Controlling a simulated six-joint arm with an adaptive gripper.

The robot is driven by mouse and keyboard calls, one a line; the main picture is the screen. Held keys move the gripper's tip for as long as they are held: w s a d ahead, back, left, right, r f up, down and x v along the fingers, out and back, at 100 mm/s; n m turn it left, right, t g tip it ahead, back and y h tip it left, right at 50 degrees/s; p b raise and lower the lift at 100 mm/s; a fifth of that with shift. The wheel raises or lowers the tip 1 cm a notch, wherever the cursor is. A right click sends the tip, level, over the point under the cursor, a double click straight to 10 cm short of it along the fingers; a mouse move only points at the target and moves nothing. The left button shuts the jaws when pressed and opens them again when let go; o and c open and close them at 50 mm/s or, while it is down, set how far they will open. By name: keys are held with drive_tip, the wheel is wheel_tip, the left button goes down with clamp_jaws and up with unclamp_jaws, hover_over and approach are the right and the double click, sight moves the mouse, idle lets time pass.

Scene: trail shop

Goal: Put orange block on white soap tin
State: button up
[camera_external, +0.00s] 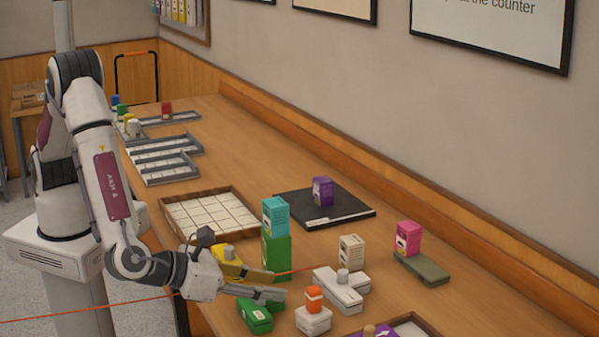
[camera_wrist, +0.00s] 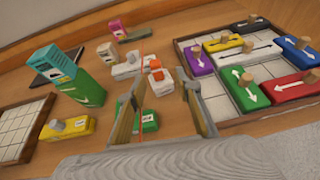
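The orange block (camera_external: 314,295) with a pale label stands upright on a small white soap tin (camera_external: 313,321), at the front of the table. In the wrist view, the orange block (camera_wrist: 155,65) and the white tin (camera_wrist: 161,87) show beyond and between my fingertips. My gripper (camera_external: 278,284) is open and empty, just left of the block in the external view. Its spread fingers (camera_wrist: 160,80) also show in the wrist view, with nothing held between them. A longer white tin with a round knob (camera_external: 341,290) lies just behind the block.
A green tin (camera_external: 255,318) lies under my fingers. A yellow tin (camera_external: 228,262), a green box (camera_external: 276,262) with a teal box (camera_external: 275,217) on top, and a cream box (camera_external: 352,250) stand nearby. A tray with knobbed blocks (camera_wrist: 231,92) lies at right in the wrist view.

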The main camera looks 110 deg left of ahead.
drive_tip(key=w+d+r+m+t+h, duration=0.1)
drive_tip(key=w+r+m+h, duration=0.15)
drive_tip(key=r+m, duration=0.3)
drive_tip(key=w+d+r+m+t+h, duration=0.1)
drive_tip(key=d+r+m+h, duration=0.1)
drive_tip(key=r+m+h, duration=0.4)
drive_tip(key=s+a+r+m+g+h, duration=0.1)
drive_tip(key=s+r+m+h, duration=0.3)
drive_tip(key=s+r+m, duration=1)
drive_tip(key=s+a+f+m+g+y, duration=0.1)
drive_tip(key=s+a+f+m, duration=0.1)
drive_tip(key=s+a+m, duration=0.2)
drive_tip(key=s+a+f+m+g+y, duration=0.1)
drive_tip(key=s+a+m, duration=0.4)
drive_tip(key=s, duration=0.8)
drive_tip(key=s+a+f+m+g+y, duration=0.1)
drive_tip(key=s+a+f+m+g, duration=0.2)
drive_tip(key=s+m, duration=0.6)
drive_tip(key=shift+a+f+y, duration=0.35)
drive_tip(key=shift+a+f, duration=0.1)
drive_tip(key=shift+a, duration=0.7)
drive_tip(key=shift+m, duration=0.25)
